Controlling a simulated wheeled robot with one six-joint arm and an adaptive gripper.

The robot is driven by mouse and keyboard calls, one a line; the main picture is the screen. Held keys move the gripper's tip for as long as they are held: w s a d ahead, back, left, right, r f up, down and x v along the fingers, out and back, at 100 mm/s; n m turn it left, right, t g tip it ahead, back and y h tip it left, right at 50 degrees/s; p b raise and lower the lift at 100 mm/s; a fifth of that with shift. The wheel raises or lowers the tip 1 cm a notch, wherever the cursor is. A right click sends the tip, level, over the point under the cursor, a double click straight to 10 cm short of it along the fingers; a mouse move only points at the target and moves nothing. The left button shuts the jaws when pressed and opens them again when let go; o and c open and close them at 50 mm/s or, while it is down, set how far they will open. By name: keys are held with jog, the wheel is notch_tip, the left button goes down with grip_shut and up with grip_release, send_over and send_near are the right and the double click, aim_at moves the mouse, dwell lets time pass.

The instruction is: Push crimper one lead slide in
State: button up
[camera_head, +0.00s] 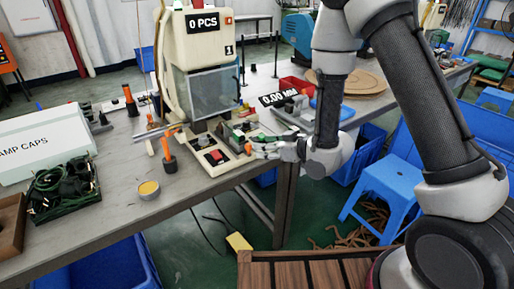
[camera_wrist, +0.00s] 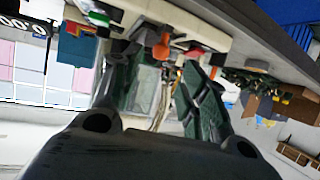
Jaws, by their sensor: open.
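Crimper one (camera_head: 195,40) is the cream machine on the bench, with a "0 PCS" display, a "1" label and a clear front guard. On its base are a red button (camera_head: 214,156) and a small slide assembly (camera_head: 238,133) with green and grey parts. A small orange-red piece (camera_head: 248,148) sits at the base's right edge. My gripper (camera_head: 258,148) is at that edge, close to the piece; contact cannot be told. In the wrist view my gripper (camera_wrist: 158,60) has its fingers spread, with an orange piece (camera_wrist: 161,47) and the red button (camera_wrist: 193,52) beyond them.
An orange-handled tool (camera_head: 168,160) and a round yellow tin (camera_head: 148,188) stand left of the crimper. A "0.00" display device (camera_head: 290,112) and a red bin (camera_head: 294,86) are to the right. A blue stool (camera_head: 385,180) stands beside the bench.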

aim_at(251, 145)
jog(key=x, duration=0.7)
jog(key=shift+w+a, duration=0.25)
grip_shut()
